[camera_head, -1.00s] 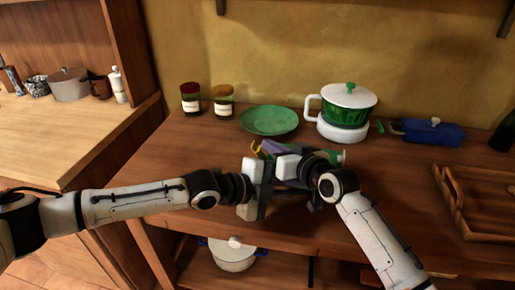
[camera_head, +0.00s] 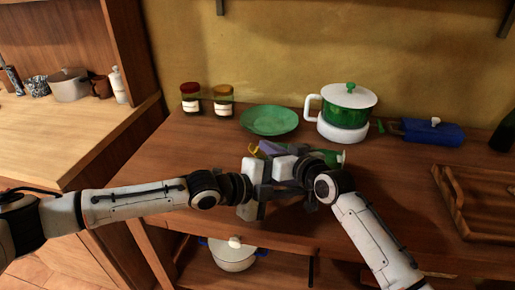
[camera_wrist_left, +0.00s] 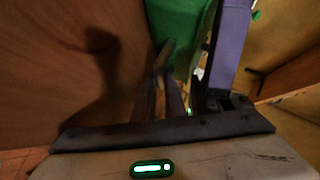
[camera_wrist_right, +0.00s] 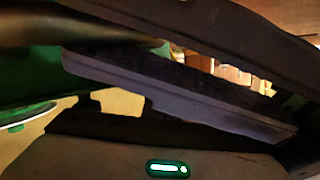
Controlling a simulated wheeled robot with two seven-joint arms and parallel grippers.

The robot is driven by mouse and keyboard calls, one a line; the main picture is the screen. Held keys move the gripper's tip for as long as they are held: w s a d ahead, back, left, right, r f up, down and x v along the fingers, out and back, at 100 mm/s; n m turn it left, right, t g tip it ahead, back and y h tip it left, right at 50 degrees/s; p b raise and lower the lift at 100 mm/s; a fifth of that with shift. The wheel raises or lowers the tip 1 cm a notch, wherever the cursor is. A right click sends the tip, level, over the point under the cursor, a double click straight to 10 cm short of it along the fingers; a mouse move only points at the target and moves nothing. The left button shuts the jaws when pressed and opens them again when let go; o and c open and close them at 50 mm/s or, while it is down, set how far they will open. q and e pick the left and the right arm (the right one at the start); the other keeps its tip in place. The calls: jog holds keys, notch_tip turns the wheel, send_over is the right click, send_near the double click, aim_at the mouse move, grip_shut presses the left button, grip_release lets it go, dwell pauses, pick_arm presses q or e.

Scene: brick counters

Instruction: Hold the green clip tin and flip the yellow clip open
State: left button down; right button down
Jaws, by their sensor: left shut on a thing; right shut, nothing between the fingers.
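The green clip tin (camera_head: 328,157) is mostly hidden behind my two grippers in the head view; a green end shows at their right. Green also fills the top of the left wrist view (camera_wrist_left: 178,35). The yellow clip (camera_head: 253,149) shows as a small yellow piece at the upper left of the grippers. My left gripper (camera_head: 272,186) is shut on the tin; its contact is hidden. My right gripper (camera_head: 266,150) is shut and empty, its fingers reaching left close beside the clip. Whether they touch the clip cannot be seen.
A green plate (camera_head: 269,120) and two jars (camera_head: 223,102) stand behind the grippers. A green-and-white pot (camera_head: 346,109) and a blue container (camera_head: 430,132) are at the back right. A wooden tray (camera_head: 450,190) lies at the right. The counter's left part is clear.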

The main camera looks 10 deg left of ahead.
jog(key=shift+d, duration=0.1)
jog(key=shift+d+r, duration=0.15)
jog(key=shift+d, duration=0.2)
dwell(0.4)
jog(key=shift+s+d+r, duration=0.1)
jog(key=shift+d+r, duration=0.6)
jog(key=shift+d, duration=0.35)
jog(key=shift+d+r, duration=0.7)
jog(key=shift+d, duration=0.3)
pick_arm(q)
jog(key=c, duration=1.7)
grip_release()
jog(key=shift+c, duration=0.2)
jog(key=shift+a+r, duration=0.1)
